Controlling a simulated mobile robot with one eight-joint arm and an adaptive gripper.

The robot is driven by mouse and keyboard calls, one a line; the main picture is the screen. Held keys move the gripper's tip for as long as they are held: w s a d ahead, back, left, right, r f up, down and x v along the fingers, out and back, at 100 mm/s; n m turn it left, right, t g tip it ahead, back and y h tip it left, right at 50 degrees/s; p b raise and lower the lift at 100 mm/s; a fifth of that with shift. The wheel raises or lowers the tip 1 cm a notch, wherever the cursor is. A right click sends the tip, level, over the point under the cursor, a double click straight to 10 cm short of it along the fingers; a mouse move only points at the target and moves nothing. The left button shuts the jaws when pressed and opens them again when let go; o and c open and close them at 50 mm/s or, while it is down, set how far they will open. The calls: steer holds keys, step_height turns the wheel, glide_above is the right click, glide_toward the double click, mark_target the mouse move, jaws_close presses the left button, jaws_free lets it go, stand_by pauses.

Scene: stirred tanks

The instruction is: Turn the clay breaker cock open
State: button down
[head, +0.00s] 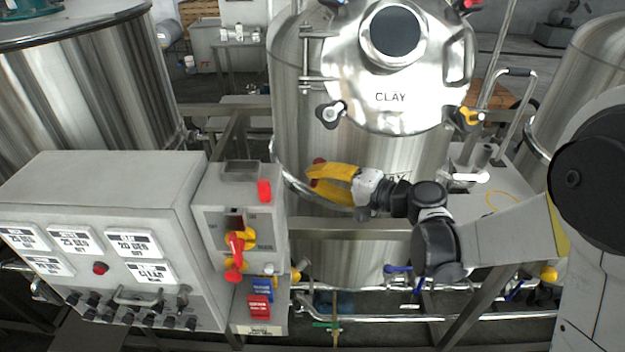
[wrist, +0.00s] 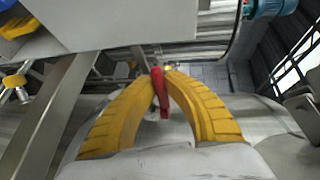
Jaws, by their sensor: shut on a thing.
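My gripper (head: 314,174), with its curved yellow fingers, is in front of the steel tank (head: 300,120), whose lid is marked CLAY. Its fingers are shut on a slim red handle (wrist: 161,92); the fingertips also show in the wrist view (wrist: 161,72). In the head view only small bits of the red handle (head: 319,161) show at the fingertips. What the handle is fixed to is hidden by the fingers, so I cannot tell how far it is turned.
A grey control box (head: 190,165) with labels and knobs stands at left. A narrower box (head: 210,225) beside it carries a red and yellow switch (head: 236,245). A steel rail (head: 350,228) crosses below my gripper. Blue-handled valves (head: 398,268) sit on low pipes.

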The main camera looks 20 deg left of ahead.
steer(key=shift+d+n+g, duration=0.15)
steer(key=shift+n+g, duration=0.15)
steer(key=shift+g, duration=0.1)
steer(key=c, duration=1.4)
jaws_free()
steer(key=v, duration=1.2)
steer(key=shift+f, duration=0.1)
